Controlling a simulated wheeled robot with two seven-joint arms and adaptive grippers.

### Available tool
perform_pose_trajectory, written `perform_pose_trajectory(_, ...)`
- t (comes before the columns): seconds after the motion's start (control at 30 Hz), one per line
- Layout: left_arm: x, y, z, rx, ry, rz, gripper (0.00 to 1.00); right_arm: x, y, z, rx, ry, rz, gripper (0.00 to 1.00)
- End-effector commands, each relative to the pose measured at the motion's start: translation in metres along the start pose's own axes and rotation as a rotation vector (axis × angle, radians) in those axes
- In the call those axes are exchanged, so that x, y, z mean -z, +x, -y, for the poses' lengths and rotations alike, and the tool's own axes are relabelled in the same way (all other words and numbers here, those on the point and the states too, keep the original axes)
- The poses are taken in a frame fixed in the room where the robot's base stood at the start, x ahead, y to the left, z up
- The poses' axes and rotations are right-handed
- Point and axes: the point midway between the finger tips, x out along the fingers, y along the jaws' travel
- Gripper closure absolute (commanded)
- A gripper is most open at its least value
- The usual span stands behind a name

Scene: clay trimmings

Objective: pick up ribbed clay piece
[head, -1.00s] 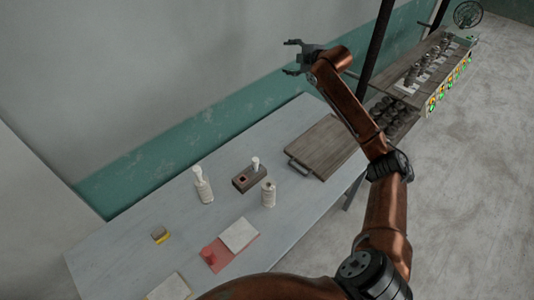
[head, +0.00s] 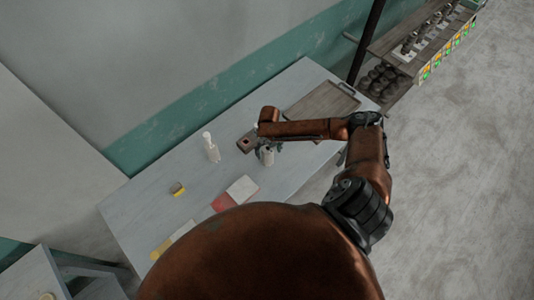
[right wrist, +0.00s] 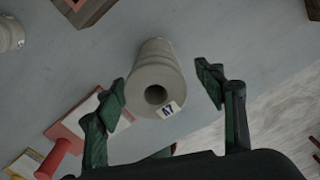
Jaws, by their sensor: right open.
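The ribbed clay piece (right wrist: 158,75) is a pale grey cylinder with ridges, a round hole in its end and a white label reading about "A7". It lies between the spread fingers of my right gripper (right wrist: 163,94) in the right wrist view, with a gap visible on the right side. In the head view the clay piece (head: 267,158) stands on the table, partly hidden by my right gripper (head: 266,146), which is above it. The right gripper is open and holds nothing. My left gripper is out of view.
A wooden tray (head: 322,106) lies at the far end.

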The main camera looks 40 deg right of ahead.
Motion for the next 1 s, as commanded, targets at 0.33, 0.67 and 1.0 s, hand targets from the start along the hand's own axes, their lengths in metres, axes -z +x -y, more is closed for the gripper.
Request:
perform_pose_trajectory(0.33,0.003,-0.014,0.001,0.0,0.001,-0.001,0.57,-0.004,0.04,-0.004,-0.001,0.004,0.001,0.37)
perform_pose_trajectory(0.67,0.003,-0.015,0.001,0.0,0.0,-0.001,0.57,-0.005,0.062,-0.003,0.0,0.003,0.004,0.37)
perform_pose_trajectory(1.0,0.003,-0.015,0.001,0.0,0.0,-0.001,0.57,-0.005,0.061,-0.003,-0.001,0.004,0.004,0.53)
